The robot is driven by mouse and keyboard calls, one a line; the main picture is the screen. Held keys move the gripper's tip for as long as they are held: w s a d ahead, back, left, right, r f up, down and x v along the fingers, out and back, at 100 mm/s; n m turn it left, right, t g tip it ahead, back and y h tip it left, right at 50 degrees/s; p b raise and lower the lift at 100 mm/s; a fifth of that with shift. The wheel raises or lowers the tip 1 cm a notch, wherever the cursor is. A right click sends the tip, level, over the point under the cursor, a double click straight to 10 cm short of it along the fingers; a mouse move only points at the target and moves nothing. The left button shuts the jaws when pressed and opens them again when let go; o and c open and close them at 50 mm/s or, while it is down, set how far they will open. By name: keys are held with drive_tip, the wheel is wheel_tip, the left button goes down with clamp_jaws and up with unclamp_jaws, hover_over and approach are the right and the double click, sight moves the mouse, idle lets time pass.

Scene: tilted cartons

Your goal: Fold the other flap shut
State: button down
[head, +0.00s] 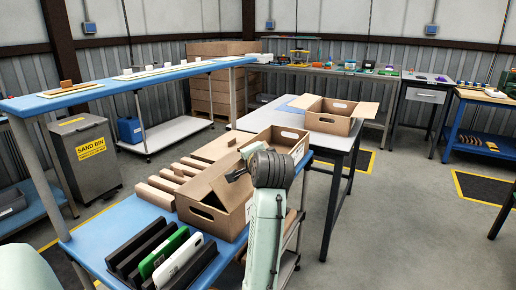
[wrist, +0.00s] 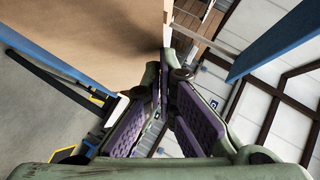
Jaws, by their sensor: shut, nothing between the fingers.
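A brown carton (head: 203,211) with a hand hole sits on the blue table, left of my arm in the head view. A slanted cardboard panel (head: 233,187), which looks like a flap, shows on its upper side beside my gripper. My gripper (head: 233,176) is over this carton, its fingers small and dark there. In the wrist view my gripper (wrist: 166,82) has its purple-padded fingers together with nothing between them. A broad cardboard face (wrist: 105,32) lies beside the fingertips; I cannot tell whether they touch. My arm hides the carton's right part.
A second carton (head: 291,142) stands just behind, and a third carton (head: 329,122) with spread flaps stands on the grey table. Wooden blocks (head: 155,196) lie left of the near carton. A black rack (head: 133,246) holding green and white items stands in front.

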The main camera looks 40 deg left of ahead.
sight(235, 164)
drive_tip(key=shift+s+a+f+p, duration=0.15)
drive_tip(key=shift+a+f, duration=0.1)
drive_tip(key=shift+a, duration=0.3)
drive_tip(key=shift+s+a+f+p, duration=0.1)
drive_tip(key=shift+a+f, duration=0.2)
drive_tip(key=shift+a, duration=0.2)
drive_tip(key=shift+s+a+f+p, duration=0.15)
drive_tip(key=shift+a+f, duration=0.1)
drive_tip(key=shift+a, duration=0.3)
drive_tip(key=shift+s+a+f, duration=0.2)
drive_tip(key=shift+a+f, duration=0.65)
drive_tip(key=shift+f, duration=0.1)
drive_tip(key=shift+a+f, duration=0.35)
drive_tip(key=shift+f, duration=0.2)
drive_tip(key=shift+s+f, duration=0.1)
drive_tip(key=shift+f, duration=0.05)
idle(0.6)
